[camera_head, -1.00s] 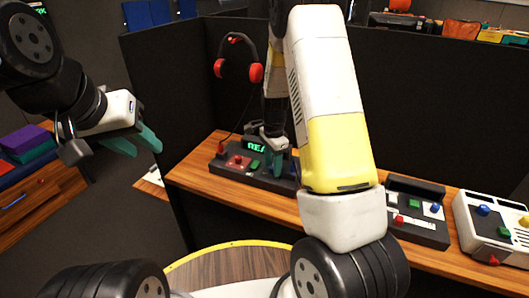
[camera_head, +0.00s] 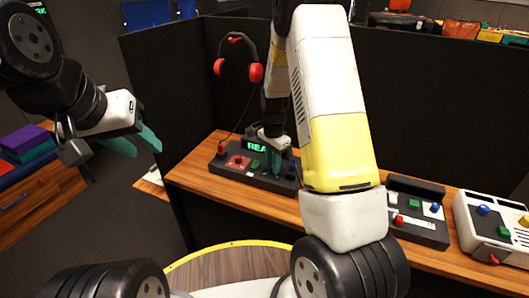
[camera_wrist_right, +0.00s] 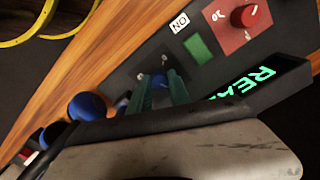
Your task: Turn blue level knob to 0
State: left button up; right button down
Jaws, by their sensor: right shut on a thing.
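The blue level knob (camera_wrist_right: 158,79) shows in the right wrist view between the two teal fingers of my right gripper (camera_wrist_right: 163,88). The fingers are shut on it, and white marks stand on the dark panel around it; I cannot read its setting. In the head view my right gripper (camera_head: 274,158) reaches down onto the dark control panel (camera_head: 226,173), and the knob is hidden there. My left gripper (camera_head: 135,142) hangs open and empty at the left, away from the desk.
A red knob (camera_wrist_right: 245,15), a green button (camera_wrist_right: 198,49) and a lit green display (camera_wrist_right: 259,82) are close to the blue knob. A blue ball (camera_wrist_right: 87,107) is on the other side. Other panels stand right on the desk; a dark partition rises behind.

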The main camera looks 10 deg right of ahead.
jog(key=n, duration=1.3)
jog(key=shift+n, duration=0.4)
jog(key=n, duration=0.4)
jog(key=shift+n, duration=2.1)
jog(key=c, duration=1.2)
grip_release()
